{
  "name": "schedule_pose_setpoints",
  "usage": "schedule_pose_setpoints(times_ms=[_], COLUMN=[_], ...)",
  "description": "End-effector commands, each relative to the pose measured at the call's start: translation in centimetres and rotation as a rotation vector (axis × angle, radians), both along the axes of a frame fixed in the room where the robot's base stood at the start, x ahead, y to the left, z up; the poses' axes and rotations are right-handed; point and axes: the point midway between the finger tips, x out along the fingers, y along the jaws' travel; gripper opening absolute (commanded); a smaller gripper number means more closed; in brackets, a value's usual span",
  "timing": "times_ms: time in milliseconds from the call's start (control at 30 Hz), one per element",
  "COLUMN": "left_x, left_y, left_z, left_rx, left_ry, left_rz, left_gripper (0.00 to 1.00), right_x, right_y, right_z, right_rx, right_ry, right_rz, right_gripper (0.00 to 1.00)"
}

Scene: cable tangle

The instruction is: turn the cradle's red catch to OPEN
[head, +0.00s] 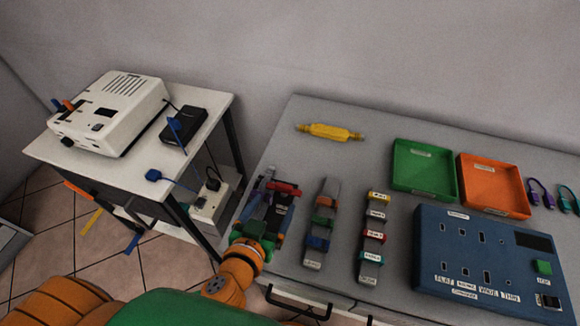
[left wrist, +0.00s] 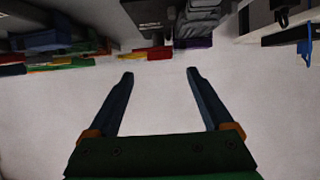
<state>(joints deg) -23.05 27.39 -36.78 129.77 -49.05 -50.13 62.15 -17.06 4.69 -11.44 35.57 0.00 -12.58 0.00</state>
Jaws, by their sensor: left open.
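A dark cradle (head: 282,204) stands at the left end of the grey table, partly hidden behind my left gripper. A red piece (head: 284,187) at its far end looks like the catch; its lettering is too small to read, so I cannot tell which way it is set. My left gripper (head: 264,205) is over the cradle's near part, just short of the red piece. In the left wrist view the gripper (left wrist: 160,73) shows two dark blue fingers spread apart with nothing between them. My right gripper is out of view.
Two strips with coloured clips (head: 318,245) (head: 371,250) lie right of the cradle. Farther right are a blue socket panel (head: 480,255), a green tray (head: 400,181) and an orange tray (head: 468,192). A yellow connector (head: 329,131) lies at the back. A white side table (head: 215,125) stands left.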

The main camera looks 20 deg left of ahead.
Motion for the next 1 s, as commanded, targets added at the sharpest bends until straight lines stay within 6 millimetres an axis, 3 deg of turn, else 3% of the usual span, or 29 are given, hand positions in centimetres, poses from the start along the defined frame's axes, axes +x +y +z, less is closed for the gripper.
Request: schedule_pose_setpoints(times_ms=[133, 433, 800, 867, 1000], left_x=[0.9, 5.6, 6.5, 6.5, 6.5], left_y=[-0.1, -0.2, -0.2, -0.2, -0.2], left_z=[-0.3, -2.3, -2.8, -2.8, -2.8], left_rx=[0.003, 0.002, 0.001, 0.001, 0.001], left_ry=[-0.002, 0.0, 0.002, 0.002, 0.002], left_rz=[-0.001, 0.0, -0.001, -0.001, -0.001], left_gripper=[0.85, 0.85, 0.85, 0.74, 0.36], right_x=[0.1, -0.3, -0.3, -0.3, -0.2], right_y=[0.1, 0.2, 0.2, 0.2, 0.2], right_z=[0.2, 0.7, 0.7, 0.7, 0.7], right_rx=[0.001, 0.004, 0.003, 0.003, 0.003], right_ry=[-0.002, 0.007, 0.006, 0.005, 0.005], right_rz=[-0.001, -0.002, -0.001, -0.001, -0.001], right_gripper=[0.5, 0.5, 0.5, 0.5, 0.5])
